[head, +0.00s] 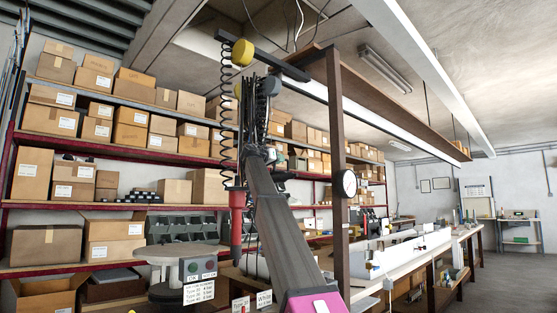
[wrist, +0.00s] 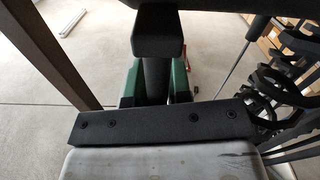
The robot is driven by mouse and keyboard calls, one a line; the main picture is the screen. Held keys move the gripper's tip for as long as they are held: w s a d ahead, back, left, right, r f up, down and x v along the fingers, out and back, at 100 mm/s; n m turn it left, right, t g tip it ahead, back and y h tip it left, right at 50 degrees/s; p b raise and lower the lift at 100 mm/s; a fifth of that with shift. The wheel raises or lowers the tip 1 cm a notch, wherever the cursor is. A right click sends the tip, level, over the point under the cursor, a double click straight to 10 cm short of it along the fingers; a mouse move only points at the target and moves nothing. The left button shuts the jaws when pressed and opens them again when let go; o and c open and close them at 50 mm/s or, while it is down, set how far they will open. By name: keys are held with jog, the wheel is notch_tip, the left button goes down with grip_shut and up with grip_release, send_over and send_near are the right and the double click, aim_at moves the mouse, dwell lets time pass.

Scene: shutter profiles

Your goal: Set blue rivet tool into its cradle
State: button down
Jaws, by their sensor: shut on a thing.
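My arm rises through the middle of the head view to a dark cluster near the beam, where my gripper's fingers cannot be made out. In the wrist view, my gripper (wrist: 159,62) shows as dark parts above a black screwed bar and is shut on the blue rivet tool, whose body is mostly hidden; I see no clear blue surface. A blue-grey round reel (head: 269,86) hangs beside the cluster. A red tool (head: 237,203) hangs to its left on a black coiled cord (head: 227,95). I cannot pick out the cradle.
A dark post with a round gauge (head: 347,184) stands close right of my arm. A yellow reel (head: 243,52) hangs above. Coils (wrist: 275,95) run close on the wrist view's right. Green parts (wrist: 183,80) show below. A workbench (head: 410,248) extends right; shelves of boxes line the left.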

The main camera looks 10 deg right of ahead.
jog(key=c, duration=1.1)
grip_release()
jog(key=shift+s+d, duration=0.15)
jog(key=shift+s, duration=0.1)
jog(key=shift+w, duration=0.1)
jog(key=shift+r, duration=0.1)
jog(key=shift+r, duration=0.3)
jog(key=r, duration=0.4)
jog(key=shift+s+a, duration=0.2)
jog(key=shift+a, duration=0.2)
jog(key=s+a+r, duration=0.2)
jog(key=a, duration=0.1)
jog(key=s+a+r, duration=0.2)
jog(key=a, duration=0.1)
jog(key=s+a+r, duration=0.1)
jog(key=a+r, duration=0.1)
jog(key=a, duration=0.1)
jog(key=shift+s+a+r, duration=0.15)
jog(key=shift+s, duration=0.25)
